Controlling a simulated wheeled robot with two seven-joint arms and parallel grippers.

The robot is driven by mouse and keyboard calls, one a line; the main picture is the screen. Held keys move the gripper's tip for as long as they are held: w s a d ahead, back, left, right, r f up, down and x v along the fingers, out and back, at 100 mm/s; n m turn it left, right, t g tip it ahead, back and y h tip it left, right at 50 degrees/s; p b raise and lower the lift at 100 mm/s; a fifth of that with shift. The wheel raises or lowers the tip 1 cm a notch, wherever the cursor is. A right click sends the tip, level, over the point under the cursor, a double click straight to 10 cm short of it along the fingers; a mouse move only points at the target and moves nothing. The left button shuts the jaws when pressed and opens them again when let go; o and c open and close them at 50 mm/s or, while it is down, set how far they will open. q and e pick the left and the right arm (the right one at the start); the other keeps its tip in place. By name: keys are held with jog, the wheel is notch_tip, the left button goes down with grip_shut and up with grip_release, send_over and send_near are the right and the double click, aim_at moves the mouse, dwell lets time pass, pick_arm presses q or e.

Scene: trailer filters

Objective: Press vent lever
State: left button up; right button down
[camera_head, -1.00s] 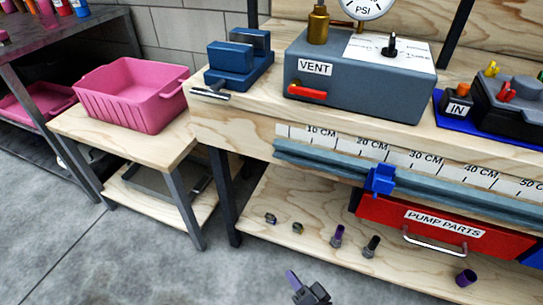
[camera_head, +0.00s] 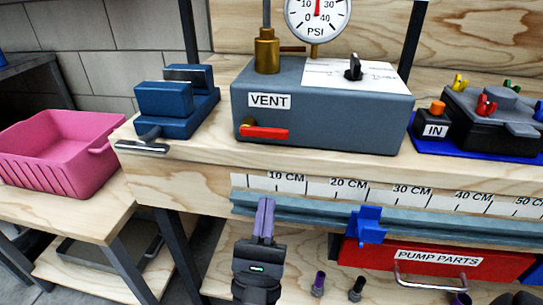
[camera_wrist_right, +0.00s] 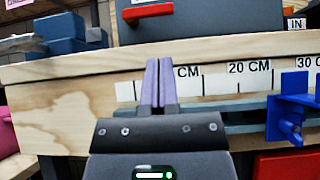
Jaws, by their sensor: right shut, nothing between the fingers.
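The red vent lever (camera_head: 264,132) sits on the front face of the grey box (camera_head: 330,125), below its VENT label (camera_head: 269,101). It lies about level, pointing right. In the right wrist view the lever (camera_wrist_right: 148,10) is at the top edge, above the fingertips. My right gripper (camera_head: 265,203) is shut and empty, with purple fingers together in front of the ruled bench edge. It is below the lever and apart from it. The shut fingers also show in the right wrist view (camera_wrist_right: 156,62). My left gripper is not in view.
A pressure gauge (camera_head: 317,14) and a brass fitting (camera_head: 267,52) stand above the box. A blue vise (camera_head: 178,102) is to its left. A blue slider (camera_head: 367,224) sits on the rail to the right of my gripper. A pink bin (camera_head: 62,150) is at far left.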

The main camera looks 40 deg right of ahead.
aim_at(272, 162)
jog(key=x, duration=0.7)
jog(key=shift+w+d+r, duration=0.1)
jog(key=shift+r, duration=0.1)
jog(key=shift+w+d+r, duration=0.15)
jog(key=shift+r, duration=0.05)
